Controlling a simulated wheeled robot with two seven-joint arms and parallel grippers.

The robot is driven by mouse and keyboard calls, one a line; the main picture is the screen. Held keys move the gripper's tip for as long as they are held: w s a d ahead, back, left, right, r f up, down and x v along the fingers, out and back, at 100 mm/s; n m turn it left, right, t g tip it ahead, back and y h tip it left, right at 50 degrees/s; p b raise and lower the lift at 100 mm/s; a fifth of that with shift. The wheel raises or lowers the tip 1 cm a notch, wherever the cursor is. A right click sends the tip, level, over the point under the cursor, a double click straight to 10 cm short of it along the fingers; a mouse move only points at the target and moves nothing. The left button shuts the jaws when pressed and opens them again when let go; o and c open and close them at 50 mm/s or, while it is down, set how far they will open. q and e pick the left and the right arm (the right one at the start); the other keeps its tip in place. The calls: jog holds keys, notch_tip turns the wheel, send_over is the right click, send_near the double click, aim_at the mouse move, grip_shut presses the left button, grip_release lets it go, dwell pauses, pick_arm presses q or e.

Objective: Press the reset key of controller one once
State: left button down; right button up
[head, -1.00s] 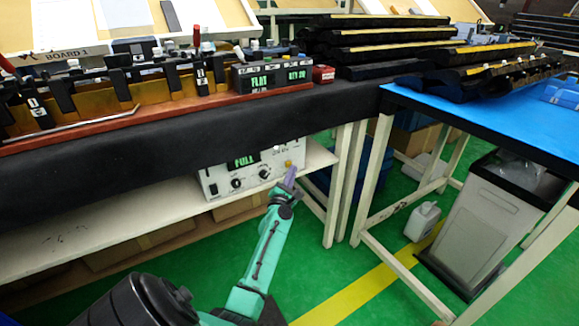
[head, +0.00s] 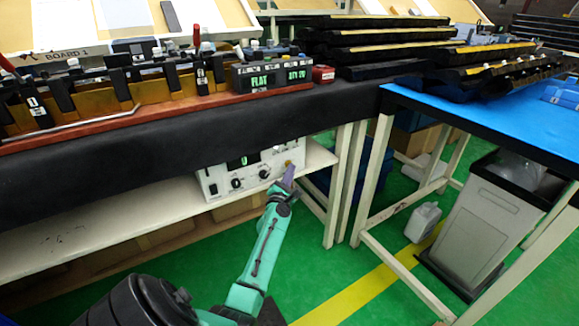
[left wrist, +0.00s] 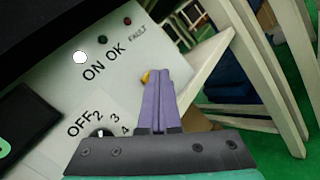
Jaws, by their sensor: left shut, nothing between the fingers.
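A white controller box (head: 213,183) with a dark display (head: 243,161) and black knobs stands on the shelf under the black-covered bench. The display shows a green 0. A yellow key (head: 288,163) sits at the right of its front. My left gripper (head: 290,170) has purple fingers, shut and empty, with the tips at this key. In the left wrist view, the shut fingers (left wrist: 153,76) partly cover the yellow key (left wrist: 145,77); I cannot tell whether they touch it. The panel (left wrist: 75,95) reads ON, OFF, OK and FAULT. My right gripper is not in view.
Above, the bench carries a fixture rail (head: 100,122), a black unit reading FLAT (head: 272,76) and a small red box (head: 323,74). White legs (head: 340,190) stand right of the controller. A blue-topped table (head: 480,110), jug (head: 422,222) and grey bin (head: 480,215) are further right.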

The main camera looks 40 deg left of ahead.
pick_arm(q)
jog(key=shift+s+d+p, duration=0.25)
jog(key=shift+d+p, duration=0.1)
jog(key=shift+d, duration=0.45)
jog(key=d, duration=0.1)
jog(key=s+d+p, duration=0.1)
jog(key=d, duration=0.2)
jog(key=shift+s+d, duration=0.25)
jog(key=shift+d, duration=0.15)
dwell(0.6)
